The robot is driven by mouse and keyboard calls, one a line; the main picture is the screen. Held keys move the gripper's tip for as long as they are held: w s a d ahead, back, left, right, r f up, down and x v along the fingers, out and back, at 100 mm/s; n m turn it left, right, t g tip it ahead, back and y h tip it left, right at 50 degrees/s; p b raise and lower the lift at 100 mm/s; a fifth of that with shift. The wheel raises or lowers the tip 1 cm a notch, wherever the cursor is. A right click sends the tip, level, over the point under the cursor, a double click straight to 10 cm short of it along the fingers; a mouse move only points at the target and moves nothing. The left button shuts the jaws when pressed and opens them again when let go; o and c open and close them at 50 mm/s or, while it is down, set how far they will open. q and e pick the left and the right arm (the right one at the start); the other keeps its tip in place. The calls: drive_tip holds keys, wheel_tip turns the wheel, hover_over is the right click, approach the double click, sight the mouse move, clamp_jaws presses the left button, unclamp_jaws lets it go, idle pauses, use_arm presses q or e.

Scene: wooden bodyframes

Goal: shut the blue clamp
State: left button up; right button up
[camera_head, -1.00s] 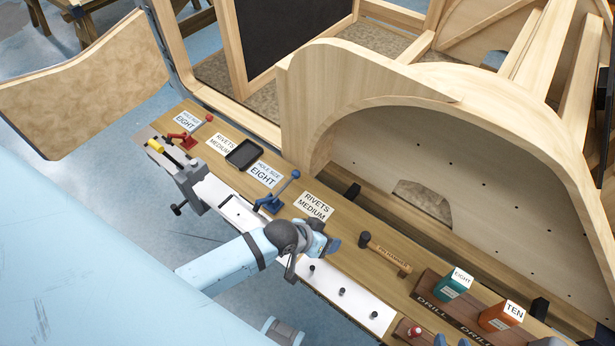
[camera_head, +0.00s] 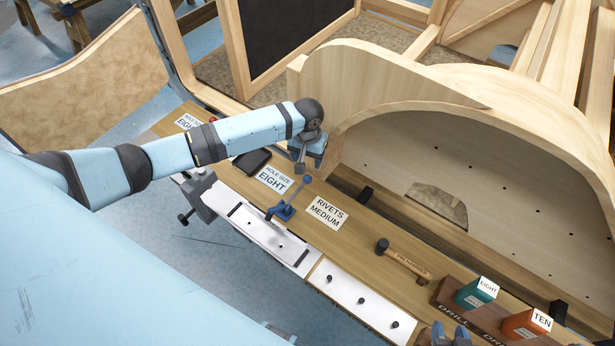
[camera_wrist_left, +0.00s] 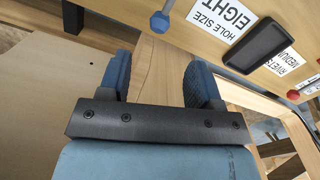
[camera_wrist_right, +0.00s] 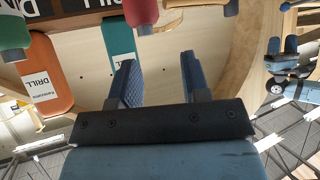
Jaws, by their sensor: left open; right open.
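The blue clamp (camera_head: 284,211) sits on the bench between the HOLE SIZE EIGHT label and the RIVETS MEDIUM label. Its lever slants up to the right and ends in a blue knob. A blue knob (camera_wrist_left: 160,22), which looks like the clamp's handle end, shows at the top of the left wrist view. My left gripper (camera_head: 314,150) is open and empty, above and behind the clamp's handle, apart from it. My right gripper (camera_head: 451,335) is open and empty at the bottom edge of the head view, near the drill boxes.
A hammer (camera_head: 403,260) lies on the bench right of the clamp. Green (camera_head: 474,294) and orange (camera_head: 526,325) drill boxes stand farther right. A black tray (camera_wrist_left: 255,47) lies by the HOLE SIZE label. The curved wooden frame (camera_head: 400,160) rises behind the bench, close to my left gripper.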

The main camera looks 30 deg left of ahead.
sight(307, 176)
use_arm(q)
wheel_tip(307, 176, down, 10)
drive_tip(key=shift+f, duration=0.1)
idle(0.4)
clamp_jaws()
